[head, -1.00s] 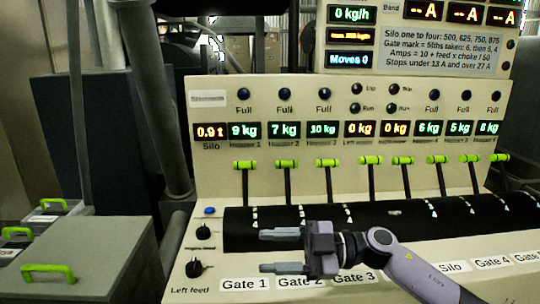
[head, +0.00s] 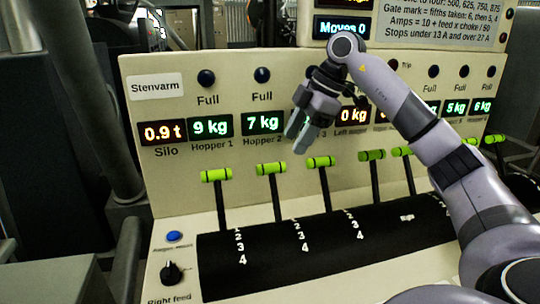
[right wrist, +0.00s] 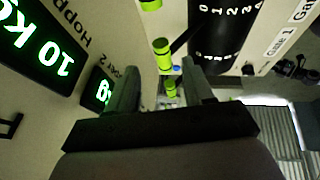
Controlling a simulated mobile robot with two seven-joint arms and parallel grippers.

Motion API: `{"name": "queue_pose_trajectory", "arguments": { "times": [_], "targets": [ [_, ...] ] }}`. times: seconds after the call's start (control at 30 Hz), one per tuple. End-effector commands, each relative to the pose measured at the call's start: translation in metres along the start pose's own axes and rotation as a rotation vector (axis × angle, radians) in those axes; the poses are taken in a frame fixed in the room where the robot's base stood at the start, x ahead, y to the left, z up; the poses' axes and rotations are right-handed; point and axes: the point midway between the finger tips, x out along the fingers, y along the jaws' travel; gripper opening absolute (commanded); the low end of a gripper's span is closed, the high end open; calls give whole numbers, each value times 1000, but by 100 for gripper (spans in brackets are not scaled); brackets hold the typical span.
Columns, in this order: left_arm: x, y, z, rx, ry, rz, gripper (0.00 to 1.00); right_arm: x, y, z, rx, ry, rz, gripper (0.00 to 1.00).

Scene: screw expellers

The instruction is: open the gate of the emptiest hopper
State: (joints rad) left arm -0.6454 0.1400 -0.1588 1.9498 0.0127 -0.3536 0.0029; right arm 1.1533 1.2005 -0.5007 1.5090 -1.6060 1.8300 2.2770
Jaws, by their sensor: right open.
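A row of gate levers with green handles stands on the panel. In the head view the handles include the first (head: 216,175), second (head: 270,168) and third (head: 321,162); a green handle (right wrist: 162,47) also shows in the right wrist view. Displays read 9 kg (head: 210,127) for Hopper 1 and 7 kg (head: 262,123) for Hopper 2. The right-hand displays read 5 kg (head: 456,107) and 6 kg (head: 481,105); my right arm partly covers others. My right gripper (head: 301,140) is open and empty, before the Hopper 3 display, above the third handle. My left gripper is out of view.
The black curved drum (head: 270,265) with white gate marks lies below the levers. A black knob (head: 171,273) and blue button (head: 174,236) sit at lower left. The silo display (head: 163,132) reads 0.9 t. My right arm crosses the panel's right half.

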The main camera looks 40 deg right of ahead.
Motion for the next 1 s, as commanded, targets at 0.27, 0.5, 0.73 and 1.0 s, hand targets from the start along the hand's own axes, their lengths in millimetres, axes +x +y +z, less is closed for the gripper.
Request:
{"name": "queue_pose_trajectory", "arguments": {
  "times": [0.27,0.5,0.73,1.0],
  "targets": [
    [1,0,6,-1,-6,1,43,42,-1,0,-2,-1,-5,52],
    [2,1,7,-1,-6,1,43,66,-1,-1,-3,2,-3,52],
    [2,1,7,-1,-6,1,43,69,-1,-1,-4,3,-2,52],
    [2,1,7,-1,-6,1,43,68,-1,-1,-4,3,-2,0]
  ]
}}
